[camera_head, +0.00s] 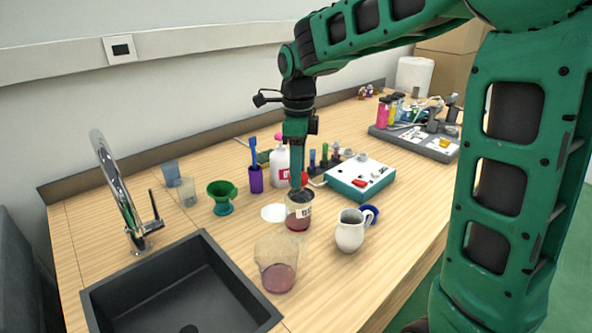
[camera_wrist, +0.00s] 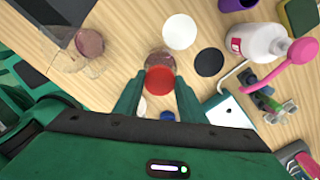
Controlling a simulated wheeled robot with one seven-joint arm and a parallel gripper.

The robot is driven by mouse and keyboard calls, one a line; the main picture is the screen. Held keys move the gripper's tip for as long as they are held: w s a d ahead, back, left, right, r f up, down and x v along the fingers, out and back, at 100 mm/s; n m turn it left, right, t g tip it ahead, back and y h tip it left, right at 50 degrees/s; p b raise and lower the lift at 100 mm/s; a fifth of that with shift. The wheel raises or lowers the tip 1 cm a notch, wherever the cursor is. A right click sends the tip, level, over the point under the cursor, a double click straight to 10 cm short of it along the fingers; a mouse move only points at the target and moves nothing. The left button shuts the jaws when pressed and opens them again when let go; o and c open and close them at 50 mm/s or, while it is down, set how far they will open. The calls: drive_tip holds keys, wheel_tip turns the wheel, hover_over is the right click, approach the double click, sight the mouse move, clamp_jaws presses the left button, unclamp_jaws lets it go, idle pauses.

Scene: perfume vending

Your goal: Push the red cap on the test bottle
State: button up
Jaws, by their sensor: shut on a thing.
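The test bottle is a short clear jar (camera_head: 298,215) of dark red liquid with a white label, upright on the counter in the head view. My gripper (camera_head: 297,184) points down over its mouth. In the wrist view, the round red cap (camera_wrist: 160,80) sits between the two fingertips of my gripper (camera_wrist: 159,95), which is shut on it. A little of the red cap (camera_head: 304,178) shows beside the fingers in the head view. The jar's rim (camera_wrist: 161,57) shows past the cap in the wrist view. I cannot tell whether cap and jar touch.
A beaker (camera_head: 276,268) with red liquid stands in front, near the black sink (camera_head: 185,290). A white jug (camera_head: 351,232) is at right. A white-and-teal device (camera_head: 362,175), a white bottle (camera_head: 280,165) and a purple cup (camera_head: 256,180) stand behind. A white disc (camera_head: 273,212) lies beside the jar.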

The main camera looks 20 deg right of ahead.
drive_tip(key=shift+f, duration=0.15)
idle(0.7)
drive_tip(key=o, duration=1.6)
drive_tip(key=shift+r, duration=3.55)
clamp_jaws()
drive_tip(key=shift+f, duration=3.55)
